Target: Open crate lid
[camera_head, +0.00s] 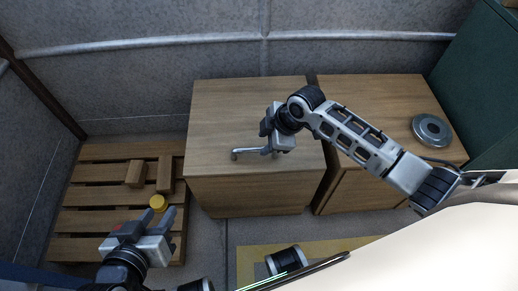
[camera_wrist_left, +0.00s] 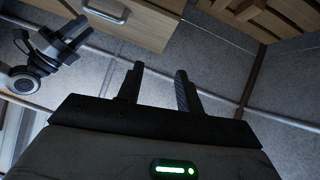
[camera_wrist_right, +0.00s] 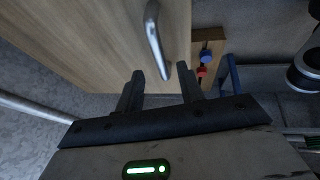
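The wooden crate (camera_head: 250,105) stands in the middle of the head view, with its flat lid down. A curved metal handle (camera_head: 243,153) is on the lid's top near the front. The handle also shows in the right wrist view (camera_wrist_right: 153,35). My right gripper (camera_head: 268,146) is at the handle's right end, its near part hiding some of it. In the right wrist view its fingers (camera_wrist_right: 160,90) are apart, with the handle's end between or just beyond the tips; contact cannot be told. My left gripper (camera_head: 153,222) is open and empty, low at the left, also in its wrist view (camera_wrist_left: 159,80).
A slatted pallet (camera_head: 92,222) at the left bears wooden blocks (camera_head: 165,172). A second wooden box (camera_head: 375,95) with a grey disc (camera_head: 432,130) stands at the right. A yellow-marked floor area lies in front.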

